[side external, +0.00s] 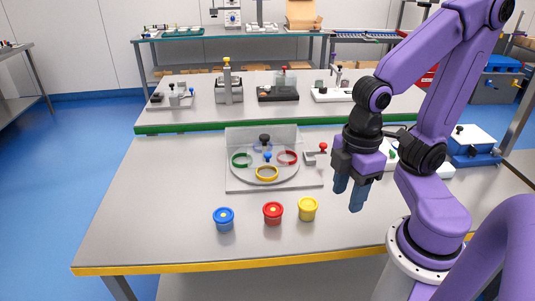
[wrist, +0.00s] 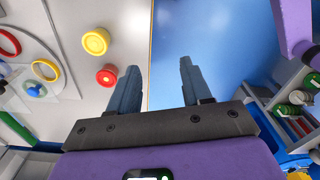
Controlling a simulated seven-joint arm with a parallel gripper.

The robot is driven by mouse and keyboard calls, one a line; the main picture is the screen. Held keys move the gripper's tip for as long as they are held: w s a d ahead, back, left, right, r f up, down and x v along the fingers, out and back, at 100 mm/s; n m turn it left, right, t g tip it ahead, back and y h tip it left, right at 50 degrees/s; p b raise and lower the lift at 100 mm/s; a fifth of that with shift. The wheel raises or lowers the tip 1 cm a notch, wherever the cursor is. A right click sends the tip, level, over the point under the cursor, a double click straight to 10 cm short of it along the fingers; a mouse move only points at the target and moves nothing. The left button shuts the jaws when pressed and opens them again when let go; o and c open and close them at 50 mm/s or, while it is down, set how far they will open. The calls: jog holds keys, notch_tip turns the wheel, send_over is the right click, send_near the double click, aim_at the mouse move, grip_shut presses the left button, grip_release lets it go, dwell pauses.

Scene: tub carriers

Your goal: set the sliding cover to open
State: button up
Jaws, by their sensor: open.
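A grey fixture (side external: 236,184) on the table carries a round plate with green, red, yellow and blue rings. A pale, see-through panel (side external: 240,137) stands at its back; I cannot tell for sure whether this is the sliding cover or how far it is open. A black knob (side external: 264,138) and a blue knob (side external: 267,156) show over the plate. A red-knobbed part (side external: 322,147) sits at its right edge. My gripper (side external: 348,193) is open and empty, above the table to the right of the fixture. The wrist view shows its apart fingers (wrist: 158,75) and part of the fixture at left.
Blue (side external: 224,219), red (side external: 273,213) and yellow (side external: 308,209) tubs stand in front of the fixture. Other devices stand on the bench behind, and a white and blue unit (side external: 472,145) is at right. The front left of the table is clear.

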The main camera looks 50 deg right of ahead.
jog(key=w+a+r+m, duration=0.1)
jog(key=w+r+m, duration=0.3)
jog(key=w, duration=0.5)
notch_tip(320, 180, up, 5)
jog(key=m, duration=1.3)
send_over(268, 154)
notch_tip(268, 154, down, 17)
jog(key=shift+w+d+f, duration=0.1)
jog(key=shift+d, duration=0.05)
